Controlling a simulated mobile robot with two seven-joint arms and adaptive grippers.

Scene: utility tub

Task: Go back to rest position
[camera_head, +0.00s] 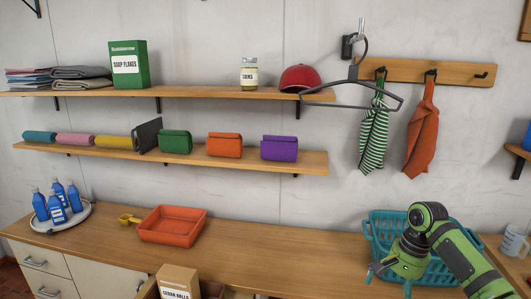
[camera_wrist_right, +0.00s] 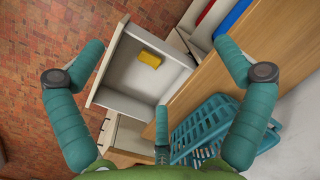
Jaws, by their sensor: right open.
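My right gripper (camera_head: 388,279) hangs over the counter at the right of the head view, in front of the teal basket (camera_head: 380,222), which it partly hides. In the right wrist view its teal fingers (camera_wrist_right: 158,50) are spread wide with nothing between them. The teal basket (camera_wrist_right: 208,122) lies below and to the right of the fingers there. My left gripper is in neither view.
The wooden counter (camera_head: 265,252) carries an orange tray (camera_head: 172,224) and a round tray of blue bottles (camera_head: 62,218). A cedar balls box (camera_head: 178,283) stands at the front. An open white drawer (camera_wrist_right: 115,70) holds a yellow item (camera_wrist_right: 150,59). A hanger (camera_head: 352,92) hangs above.

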